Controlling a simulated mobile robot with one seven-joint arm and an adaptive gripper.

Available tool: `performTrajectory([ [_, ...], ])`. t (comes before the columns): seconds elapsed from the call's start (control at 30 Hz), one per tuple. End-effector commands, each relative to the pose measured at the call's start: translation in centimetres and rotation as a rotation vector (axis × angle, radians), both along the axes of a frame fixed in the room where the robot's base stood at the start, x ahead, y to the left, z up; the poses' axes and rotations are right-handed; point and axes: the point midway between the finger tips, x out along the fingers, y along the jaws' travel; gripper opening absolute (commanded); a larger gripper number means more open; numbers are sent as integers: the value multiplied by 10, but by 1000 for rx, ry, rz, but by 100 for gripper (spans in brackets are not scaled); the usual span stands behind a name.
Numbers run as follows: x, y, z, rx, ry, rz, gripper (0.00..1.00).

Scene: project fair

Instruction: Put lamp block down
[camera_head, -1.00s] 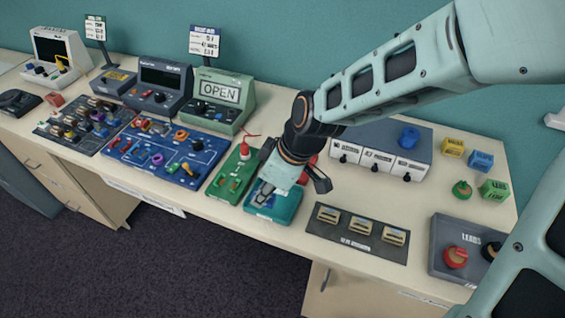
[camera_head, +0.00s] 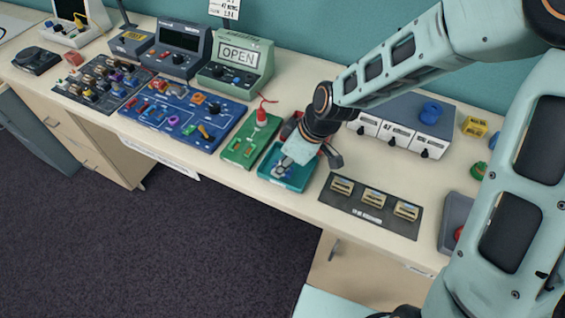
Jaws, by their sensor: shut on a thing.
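My gripper (camera_head: 287,162) points down over the small teal tray (camera_head: 303,184) near the front edge of the table. It is shut on the lamp block, which is mostly hidden by the fingers and wrist. I cannot tell whether the block touches the tray floor. A small blue patch shows inside the tray beside the fingertips. The green board (camera_head: 238,150) with a red-topped part (camera_head: 262,117) lies just left of the tray.
A dark plate (camera_head: 345,205) with tan blocks lies right of the tray. A grey box with white-fronted units (camera_head: 393,133) stands behind. Bare tabletop lies between them.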

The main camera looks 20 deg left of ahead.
Motion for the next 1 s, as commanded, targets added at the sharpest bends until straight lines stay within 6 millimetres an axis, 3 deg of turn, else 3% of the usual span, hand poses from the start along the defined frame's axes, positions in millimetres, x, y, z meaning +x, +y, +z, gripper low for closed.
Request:
performTrajectory([
  [0.5,-1,0,-12,0,3,0,0],
  [0.53,-1,0,-12,-1,3,0,23],
  [0.67,-2,0,-12,-1,4,1,37],
  [1.0,-1,0,-11,-1,3,1,38],
])
